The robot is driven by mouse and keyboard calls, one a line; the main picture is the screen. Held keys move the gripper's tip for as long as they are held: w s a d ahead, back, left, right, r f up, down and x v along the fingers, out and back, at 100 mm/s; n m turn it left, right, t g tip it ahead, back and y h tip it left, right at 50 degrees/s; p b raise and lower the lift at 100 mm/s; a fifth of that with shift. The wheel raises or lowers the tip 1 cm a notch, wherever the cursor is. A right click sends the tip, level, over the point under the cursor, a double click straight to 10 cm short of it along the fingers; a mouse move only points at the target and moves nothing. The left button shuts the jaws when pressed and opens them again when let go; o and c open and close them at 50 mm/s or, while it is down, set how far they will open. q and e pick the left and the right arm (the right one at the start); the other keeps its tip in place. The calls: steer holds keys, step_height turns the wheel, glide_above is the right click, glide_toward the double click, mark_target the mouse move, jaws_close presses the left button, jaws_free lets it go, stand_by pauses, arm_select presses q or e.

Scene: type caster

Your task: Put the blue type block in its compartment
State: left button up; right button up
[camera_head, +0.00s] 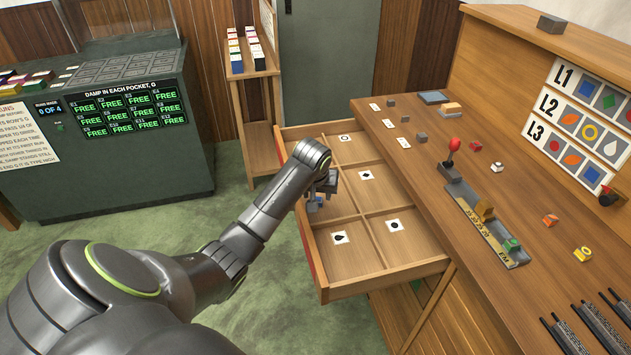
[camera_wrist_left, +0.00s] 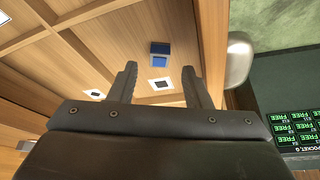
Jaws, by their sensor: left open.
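The small blue block (camera_wrist_left: 160,48) shows in the left wrist view with a grey top edge. It appears to rest on the wooden floor of a drawer compartment, near a white card with a dark mark (camera_wrist_left: 160,84). My left gripper (camera_wrist_left: 160,75) is open and empty; the block lies beyond the fingertips, between their lines. In the head view, my left gripper (camera_head: 322,190) is over the left middle compartment of the open drawer (camera_head: 383,283), with a bit of blue (camera_head: 313,206) below it. The gripper hides that compartment's card. My right gripper is out of view.
The other drawer compartments hold only marked cards. On the wooden bench to the right are a red-knobbed lever (camera_head: 453,146), a composing tray with blocks (camera_head: 488,233), loose grey and coloured blocks and dark racks. A green cabinet (camera_head: 120,165) stands at the left.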

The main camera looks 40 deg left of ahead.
arm_select(q)
steer(key=v, duration=0.8)
steer(key=shift+r, duration=0.15)
steer(key=shift+s, duration=0.1)
